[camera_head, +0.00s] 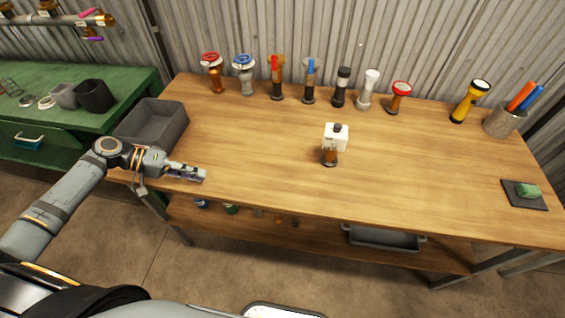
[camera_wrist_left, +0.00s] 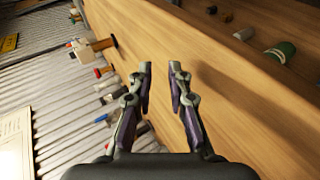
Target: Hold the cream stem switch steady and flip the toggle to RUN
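The cream stem switch (camera_head: 336,138) stands upright near the middle of the wooden bench. It is a cream box on a short brown stem with a dark round base. A small dark part (camera_head: 337,128), perhaps the toggle, shows on top; its position and any RUN marking are too small to read. The switch also shows in the left wrist view (camera_wrist_left: 84,53), ahead of the fingers and to the left. My left gripper (camera_head: 204,175) is over the bench's front left part, well left of the switch. Its fingers (camera_wrist_left: 160,68) are apart with nothing between them. My right gripper is out of view.
Several valves and torch-like fittings, such as a red-wheeled one (camera_head: 211,72), line the bench's back. A grey bin (camera_head: 152,124) stands left, beside my left arm. A dark pad (camera_head: 537,203) with a green lump lies right. The bench around the switch is clear.

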